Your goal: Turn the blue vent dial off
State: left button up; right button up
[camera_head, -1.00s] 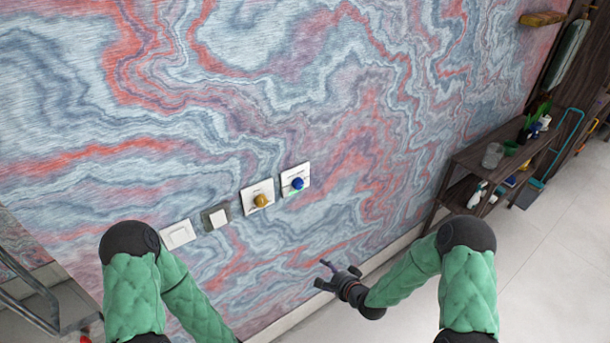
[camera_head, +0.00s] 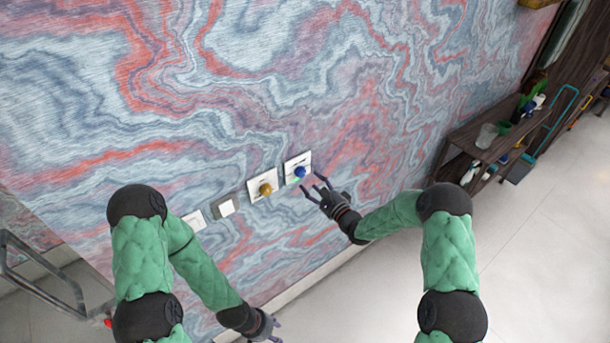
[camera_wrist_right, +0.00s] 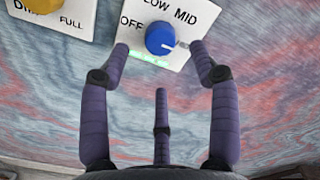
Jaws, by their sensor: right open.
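The blue vent dial (camera_head: 300,171) is on a white wall plate (camera_head: 291,163). In the right wrist view the blue dial (camera_wrist_right: 160,38) has a pale pointer aimed right, away from the OFF print at its left; LOW and MID are printed above. My right gripper (camera_head: 311,183) is open in front of the plate, just below and right of the dial in the head view. In the wrist view its two upper fingers (camera_wrist_right: 160,46) are on either side of the dial, apparently apart from it. My left gripper (camera_head: 275,330) hangs low near the wall's base; its finger opening is unclear.
A yellow dial (camera_head: 265,189) on its own plate is just left of the blue one. A grey-framed switch (camera_head: 227,207) and a white switch (camera_head: 195,220) are farther left. A dark shelf (camera_head: 470,140) with small items stands at right.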

aim_at(303, 174)
jog(key=shift+p+x, duration=0.3)
jog(key=shift+x, duration=2.3)
jog(key=c, duration=1.1)
